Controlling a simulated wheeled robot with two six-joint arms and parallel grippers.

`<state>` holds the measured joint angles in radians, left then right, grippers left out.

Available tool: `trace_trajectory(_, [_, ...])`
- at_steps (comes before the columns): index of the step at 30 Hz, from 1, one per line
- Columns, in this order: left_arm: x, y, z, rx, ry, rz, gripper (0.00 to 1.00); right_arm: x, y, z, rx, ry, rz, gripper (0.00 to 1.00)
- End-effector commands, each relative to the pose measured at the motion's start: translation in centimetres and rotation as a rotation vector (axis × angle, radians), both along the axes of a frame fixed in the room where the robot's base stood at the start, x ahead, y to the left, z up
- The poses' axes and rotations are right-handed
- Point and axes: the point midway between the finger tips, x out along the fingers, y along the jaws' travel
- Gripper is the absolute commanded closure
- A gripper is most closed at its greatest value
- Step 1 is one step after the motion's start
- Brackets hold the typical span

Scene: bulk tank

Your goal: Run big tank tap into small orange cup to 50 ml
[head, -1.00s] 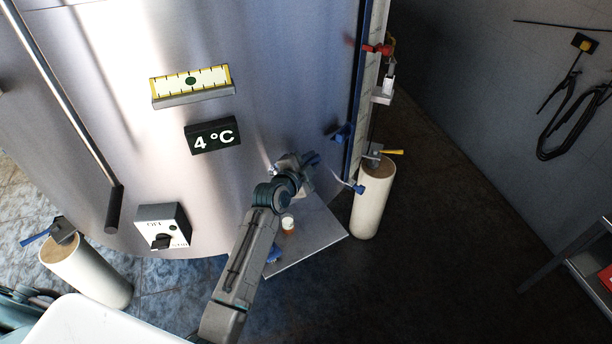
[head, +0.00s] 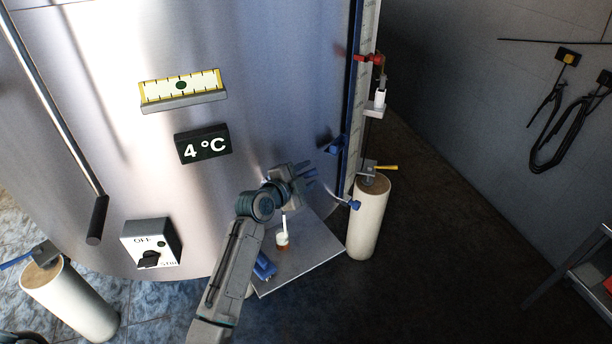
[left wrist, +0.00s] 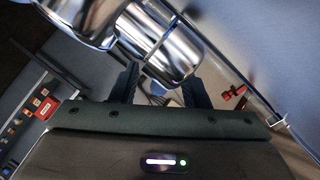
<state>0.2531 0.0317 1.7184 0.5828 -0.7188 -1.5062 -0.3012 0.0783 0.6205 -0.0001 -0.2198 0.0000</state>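The big steel tank (head: 265,75) fills the left and middle of the head view. A small cup (head: 283,246), orange below and white at the top, stands on a metal shelf (head: 312,256) at the tank's foot. A thin white vertical streak (head: 284,223), looking like a stream, reaches down to the cup from beneath my left gripper (head: 310,174). That gripper is close to the tank wall, above the cup, and hides the outlet. In the left wrist view its two dark fingers are apart, with shiny chrome pipework (left wrist: 160,45) ahead of them.
A blue object (head: 265,266) lies on the shelf left of the cup. A cream post (head: 369,220) with a yellow-handled valve stands right of the shelf, beside a vertical scale (head: 362,110). Another post (head: 70,300) is at lower left. Dark floor at right is open.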

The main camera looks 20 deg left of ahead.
Motion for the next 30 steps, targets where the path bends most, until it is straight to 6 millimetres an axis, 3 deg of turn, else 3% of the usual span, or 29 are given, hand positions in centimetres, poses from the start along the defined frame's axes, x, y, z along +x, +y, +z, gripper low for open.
trace_trajectory(11, [-1.0,0.4,0.1,0.001,-0.003,0.001,0.59,-0.1,0.0,-0.6,0.0,0.002,0.0,0.29])
trace_trajectory(24, [-8.2,3.2,1.7,0.004,-0.002,0.0,0.59,0.1,-0.1,-3.3,-0.001,0.0,0.0,0.29])
trace_trajectory(30, [-9.7,3.8,2.3,0.001,-0.001,0.0,0.59,0.1,-0.2,-3.6,-0.002,0.0,0.001,0.29])
